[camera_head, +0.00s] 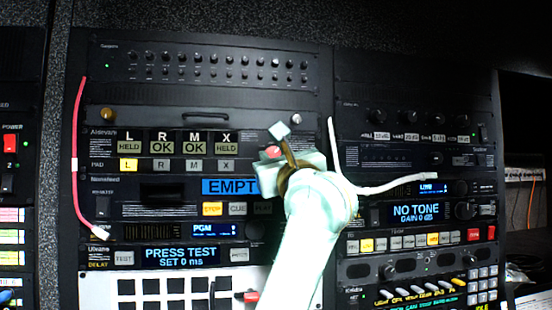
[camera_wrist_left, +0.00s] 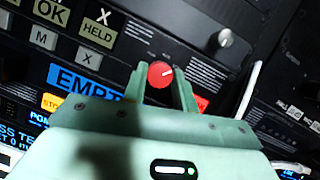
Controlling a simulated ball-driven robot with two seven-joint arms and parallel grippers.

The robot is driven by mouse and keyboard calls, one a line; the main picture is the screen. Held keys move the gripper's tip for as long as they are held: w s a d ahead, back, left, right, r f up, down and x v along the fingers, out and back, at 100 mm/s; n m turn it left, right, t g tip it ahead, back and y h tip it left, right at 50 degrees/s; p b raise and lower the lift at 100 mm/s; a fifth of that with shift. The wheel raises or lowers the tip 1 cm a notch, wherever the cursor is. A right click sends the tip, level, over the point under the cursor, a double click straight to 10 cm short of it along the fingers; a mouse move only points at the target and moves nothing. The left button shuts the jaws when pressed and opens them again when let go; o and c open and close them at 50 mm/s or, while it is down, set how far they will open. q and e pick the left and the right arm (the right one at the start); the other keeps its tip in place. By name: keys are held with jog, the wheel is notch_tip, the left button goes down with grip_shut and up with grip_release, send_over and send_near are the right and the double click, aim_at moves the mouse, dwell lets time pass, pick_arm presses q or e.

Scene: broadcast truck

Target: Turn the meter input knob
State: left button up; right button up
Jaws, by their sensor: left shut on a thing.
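The meter input knob looks to be the small red round knob (camera_wrist_left: 161,74) with a pale pointer line, on a dark rack panel. In the wrist view my left gripper (camera_wrist_left: 162,82) has one finger on each side of it, shut on it. In the head view only part of the red knob (camera_head: 272,151) shows beside the fingers of my left gripper (camera_head: 280,154). The pointer leans to the upper right in the wrist view. My right gripper is not in view.
The row of L, R, M, X indicators (camera_head: 178,142) is left of the knob, with a blue display (camera_head: 230,187) below it. A white cable (camera_head: 395,184) hangs right of my gripper. A red cable (camera_head: 76,150) hangs at the left.

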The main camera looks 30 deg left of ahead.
pick_arm(q)
jog(key=n+g, duration=0.1)
jog(key=n, duration=0.1)
jog(key=n+g+y, duration=0.1)
jog(key=n, duration=0.2)
jog(key=shift+d+r+g, duration=0.1)
jog(key=shift+d+g, duration=0.05)
jog(key=shift+g, duration=0.15)
jog(key=n+g, duration=0.1)
jog(key=n, duration=0.2)
jog(key=shift+w+r+n+g, duration=0.1)
jog(key=shift+n+g, duration=0.2)
jog(key=shift+n, duration=0.1)
jog(key=shift+n+g+y+p, duration=0.3)
jog(key=shift+n+g+p, duration=0.1)
jog(key=shift+n, duration=0.5)
jog(key=o, duration=1)
